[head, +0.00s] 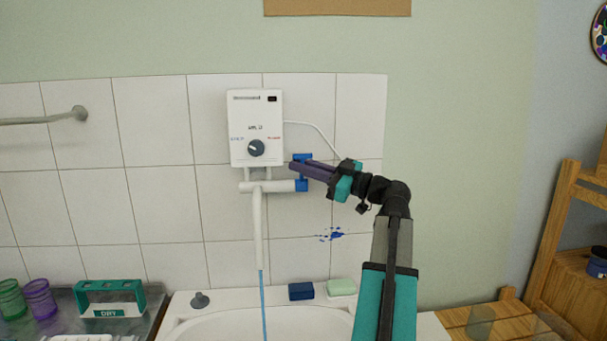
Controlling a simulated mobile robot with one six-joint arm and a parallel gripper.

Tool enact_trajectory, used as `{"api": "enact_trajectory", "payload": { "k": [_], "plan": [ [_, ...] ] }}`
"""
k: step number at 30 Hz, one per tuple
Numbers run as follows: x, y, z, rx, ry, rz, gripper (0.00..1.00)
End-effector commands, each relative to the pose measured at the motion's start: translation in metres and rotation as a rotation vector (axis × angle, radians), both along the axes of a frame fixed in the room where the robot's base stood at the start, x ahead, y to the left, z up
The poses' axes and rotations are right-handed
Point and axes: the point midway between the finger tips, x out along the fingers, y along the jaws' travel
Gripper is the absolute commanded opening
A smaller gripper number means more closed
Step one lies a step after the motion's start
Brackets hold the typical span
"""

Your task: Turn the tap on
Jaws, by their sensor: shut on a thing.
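The tap is a white horizontal pipe (272,187) below a white water heater box (255,128) on the tiled wall. A blue tap handle (302,159) stands at the pipe's right end, with a blue collar below it. A white spout (259,225) hangs down, and a thin blue stream of water (264,300) runs from it into the basin. My gripper (295,167) reaches in from the right with its purple fingers at the blue handle, shut on it. The fingers hide part of the handle.
A white basin (185,307) stands below, with a dark blue block (301,291), a pale green block (341,287) and a grey plug (200,300) on its rim. A teal rack marked DRY (110,298) and jars stand left. Wooden shelving (552,235) is at right.

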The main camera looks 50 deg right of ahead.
Motion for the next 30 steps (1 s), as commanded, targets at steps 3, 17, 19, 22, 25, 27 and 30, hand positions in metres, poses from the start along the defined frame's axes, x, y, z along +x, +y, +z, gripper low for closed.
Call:
{"api": "enact_trajectory", "payload": {
  "k": [3,17,19,22,25,27,30],
  "plan": [
    [-0.0011,0.0004,-0.0019,-0.010,-0.016,0.000,0.00],
    [-0.0016,0.0015,0.0007,-0.017,-0.024,0.001,0.13],
    [-0.0015,0.0014,0.0005,-0.017,-0.023,0.000,0.25],
    [-0.0015,0.0015,0.0003,-0.016,-0.022,0.001,0.29],
    [-0.0014,0.0016,0.0001,-0.017,-0.021,0.000,0.29],
    [-0.0013,0.0015,-0.0001,-0.017,-0.021,0.000,0.29],
    [-0.0020,0.0014,-0.0005,-0.017,-0.021,0.000,0.29]
  ]
}}
